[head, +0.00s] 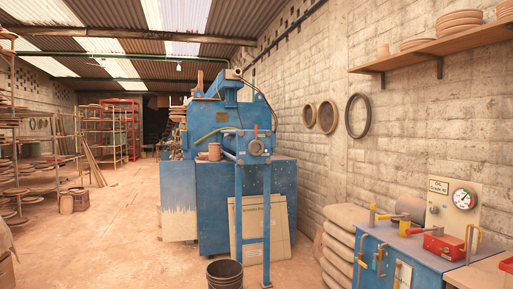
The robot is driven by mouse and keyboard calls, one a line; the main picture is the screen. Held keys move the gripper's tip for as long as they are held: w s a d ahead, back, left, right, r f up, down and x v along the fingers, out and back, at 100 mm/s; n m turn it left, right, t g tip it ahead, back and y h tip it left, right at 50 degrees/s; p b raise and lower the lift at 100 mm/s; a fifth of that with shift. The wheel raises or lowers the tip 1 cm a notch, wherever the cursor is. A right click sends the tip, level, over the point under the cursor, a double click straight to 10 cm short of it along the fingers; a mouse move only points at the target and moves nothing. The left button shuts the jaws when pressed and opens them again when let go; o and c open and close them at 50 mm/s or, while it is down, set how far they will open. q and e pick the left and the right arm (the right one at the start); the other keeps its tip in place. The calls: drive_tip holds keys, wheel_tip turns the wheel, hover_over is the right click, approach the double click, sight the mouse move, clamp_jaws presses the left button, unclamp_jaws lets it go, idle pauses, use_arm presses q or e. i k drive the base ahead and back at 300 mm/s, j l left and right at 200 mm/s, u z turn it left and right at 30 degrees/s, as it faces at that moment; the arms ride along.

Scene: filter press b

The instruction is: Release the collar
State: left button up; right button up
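The blue press machine (224,112) stands in the middle of the head view. Neither of my grippers is in view.
A black bucket (225,274) stands on the floor before the press. A flattened cardboard box (272,230) leans on its base. At the right are stacked sacks (341,238) and a blue pump cabinet (372,262) with valves and a gauge (463,199). The floor at left is open.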

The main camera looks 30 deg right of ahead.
sight(251, 143)
drive_tip(key=i+l+z, duration=0.55)
drive_tip(key=i, duration=0.15)
drive_tip(key=i+l+z, duration=0.25)
drive_tip(key=i, duration=0.55)
drive_tip(key=i+j+z, duration=0.1)
drive_tip(key=i+z, duration=0.15)
drive_tip(key=i, duration=0.5)
drive_tip(key=i+u, duration=0.1)
drive_tip(key=i, duration=0.65)
drive_tip(key=i+l, duration=0.15)
drive_tip(key=i, duration=0.55)
drive_tip(key=i+l+u, duration=0.15)
drive_tip(key=i, duration=0.6)
drive_tip(key=i+l+u, duration=0.25)
drive_tip(key=i, duration=0.2)
drive_tip(key=i+l+u, duration=0.25)
drive_tip(key=i, duration=0.2)
drive_tip(key=j, duration=0.1)
